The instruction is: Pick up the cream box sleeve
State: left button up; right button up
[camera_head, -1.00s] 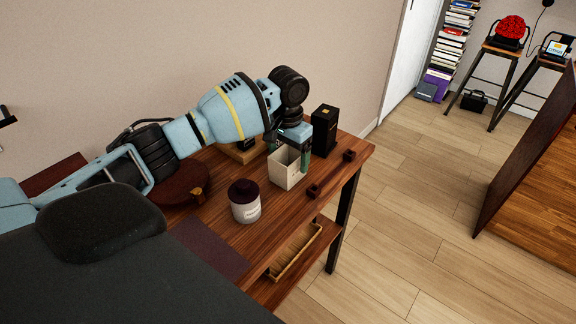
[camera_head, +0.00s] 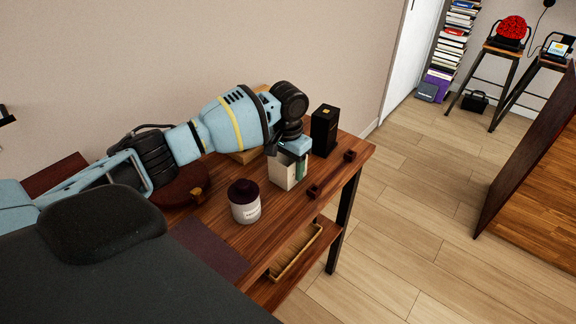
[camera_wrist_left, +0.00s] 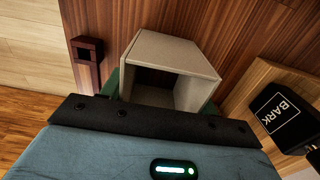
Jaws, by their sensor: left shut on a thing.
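The cream box sleeve (camera_head: 284,175) is an open-ended, pale box on the wooden table in the head view. My left gripper (camera_head: 292,165) reaches down over it from the left and is shut on it. In the left wrist view the sleeve (camera_wrist_left: 172,55) shows its open end and dark inside, with green finger parts at both its sides. I cannot tell whether it is lifted off the table. My right gripper is not in view.
A black box (camera_head: 325,131) stands close behind the sleeve. A white jar with a dark lid (camera_head: 244,201) stands in front. Small dark wooden blocks (camera_head: 314,191) lie near the table's right edge. A wooden block with a black "BARK" item (camera_wrist_left: 280,114) is beside the sleeve.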

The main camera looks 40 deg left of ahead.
pick_arm(q)
jog(key=shift+r, duration=0.5)
jog(key=r, duration=0.2)
jog(key=shift+s+d+r, duration=0.3)
jog(key=shift+r, duration=0.1)
jog(key=s+d, duration=0.3)
jog(key=s+d+p, duration=0.1)
jog(key=s+d, duration=0.2)
jog(key=s+d+r+p, duration=0.1)
jog(key=s+d, duration=0.2)
jog(key=s, duration=0.1)
jog(key=shift+s+d+r, duration=0.1)
jog(key=shift+d, duration=0.2)
jog(key=shift+s+d, duration=0.4)
jog(key=shift+s, duration=0.05)
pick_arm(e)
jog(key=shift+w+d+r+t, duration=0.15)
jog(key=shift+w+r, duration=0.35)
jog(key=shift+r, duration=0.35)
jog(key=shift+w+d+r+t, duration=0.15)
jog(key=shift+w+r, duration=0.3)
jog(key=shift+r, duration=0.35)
